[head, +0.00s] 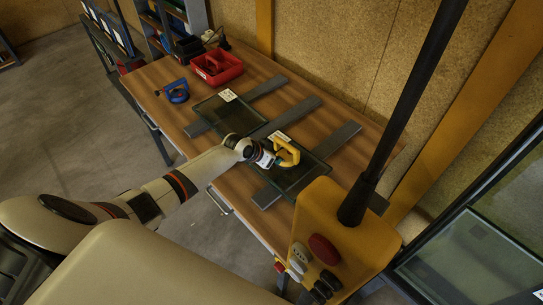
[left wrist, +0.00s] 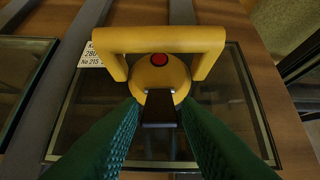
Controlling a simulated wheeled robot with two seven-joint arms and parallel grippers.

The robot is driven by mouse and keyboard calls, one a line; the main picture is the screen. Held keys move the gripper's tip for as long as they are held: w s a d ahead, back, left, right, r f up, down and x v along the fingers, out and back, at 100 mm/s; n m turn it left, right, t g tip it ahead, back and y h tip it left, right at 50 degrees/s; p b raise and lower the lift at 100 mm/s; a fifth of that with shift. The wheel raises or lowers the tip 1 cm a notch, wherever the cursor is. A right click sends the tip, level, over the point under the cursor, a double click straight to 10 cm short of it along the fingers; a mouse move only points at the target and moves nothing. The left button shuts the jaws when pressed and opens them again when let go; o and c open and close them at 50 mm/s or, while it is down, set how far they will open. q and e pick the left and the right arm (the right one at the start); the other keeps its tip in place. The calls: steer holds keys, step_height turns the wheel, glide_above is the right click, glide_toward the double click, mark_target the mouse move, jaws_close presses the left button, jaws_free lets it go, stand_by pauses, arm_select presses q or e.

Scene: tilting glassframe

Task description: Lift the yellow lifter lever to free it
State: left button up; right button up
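The yellow lifter (head: 287,152) stands on a glass pane (head: 312,172) on the wooden workbench. In the left wrist view the lifter (left wrist: 158,72) shows a wide yellow handle, a round body with a red dot, and a dark lever (left wrist: 159,108) pointing toward me. My left gripper (head: 265,157) reaches in from the left, at the lifter. In the left wrist view its green fingers (left wrist: 158,118) are spread on either side of the lever, with gaps visible. Whether they touch the lifter's body is unclear. My right gripper is not in view.
A second glass pane (head: 226,113) lies farther back on grey strips (head: 343,139). A blue clamp-like tool (head: 178,92) and a red bin (head: 217,67) sit at the far end. A yellow box with buttons (head: 340,228) and a black pole (head: 405,100) stand in the right foreground.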

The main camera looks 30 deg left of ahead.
arm_select(q)
steer(key=shift+o, duration=1)
steer(key=shift+s+a+r, duration=0.15)
steer(key=shift+s+r, duration=0.05)
steer(key=shift+r, duration=0.25)
steer(key=v, duration=1.1)
steer(key=shift+b, duration=0.4)
steer(key=shift+f, duration=0.1)
